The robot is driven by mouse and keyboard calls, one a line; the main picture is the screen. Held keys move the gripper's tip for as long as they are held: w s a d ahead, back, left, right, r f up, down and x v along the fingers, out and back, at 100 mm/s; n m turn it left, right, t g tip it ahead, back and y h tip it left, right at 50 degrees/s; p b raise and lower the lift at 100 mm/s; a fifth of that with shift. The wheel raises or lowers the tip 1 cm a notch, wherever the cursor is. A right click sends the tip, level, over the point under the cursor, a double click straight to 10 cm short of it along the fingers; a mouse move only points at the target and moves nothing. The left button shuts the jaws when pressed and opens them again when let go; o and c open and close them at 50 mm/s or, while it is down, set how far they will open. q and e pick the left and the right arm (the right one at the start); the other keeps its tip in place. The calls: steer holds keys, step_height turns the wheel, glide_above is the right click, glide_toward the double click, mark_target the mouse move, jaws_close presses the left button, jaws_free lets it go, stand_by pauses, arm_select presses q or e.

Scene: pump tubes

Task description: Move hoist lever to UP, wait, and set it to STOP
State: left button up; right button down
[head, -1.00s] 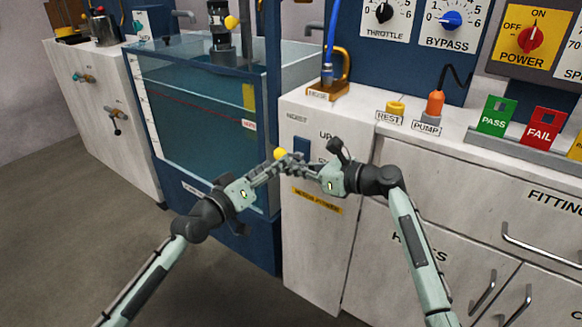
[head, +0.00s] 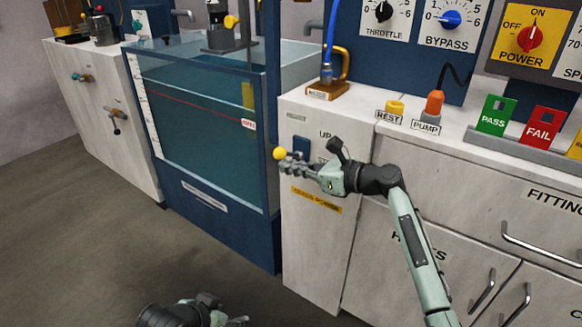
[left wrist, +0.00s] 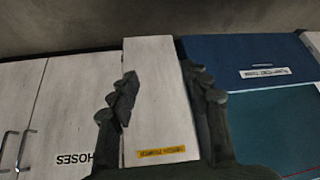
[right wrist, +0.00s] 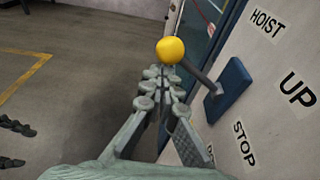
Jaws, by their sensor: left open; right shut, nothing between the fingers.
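The hoist lever's yellow knob (head: 279,153) shows in the head view, and also in the right wrist view (right wrist: 169,51). Its dark rod (right wrist: 203,78) leans from a blue plate (right wrist: 229,90) toward the HOIST-label end; its exact setting is hard to tell. The UP label (right wrist: 298,90) and STOP label (right wrist: 244,143) are beside the plate. My right gripper (head: 287,166) is shut and empty, just below the knob; contact is unclear. My left gripper (head: 230,312) is open and empty, low at the bottom of the head view, apart from the lever.
A pump unit (head: 221,38) hangs at the top of the water tank (head: 205,110). The white cabinet (head: 318,235) carrying the lever stands right of the tank. A hose holder (head: 328,88) and power panel (head: 530,38) are further back. The floor in front is clear.

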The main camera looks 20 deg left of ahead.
arm_select(q)
steer(key=s+a+f+g+y+p, duration=0.2)
steer(key=s+a+f+g, duration=0.1)
steer(key=s+f, duration=0.5)
steer(key=shift+s+a+f+p, duration=0.15)
steer(key=shift+s+f+p, duration=0.05)
steer(key=shift+f+p, duration=0.1)
arm_select(e)
steer(key=shift+w+r, duration=0.1)
steer(key=shift+r, duration=0.15)
arm_select(q)
steer(key=shift+g, duration=0.3)
arm_select(e)
steer(key=shift+d, duration=0.1)
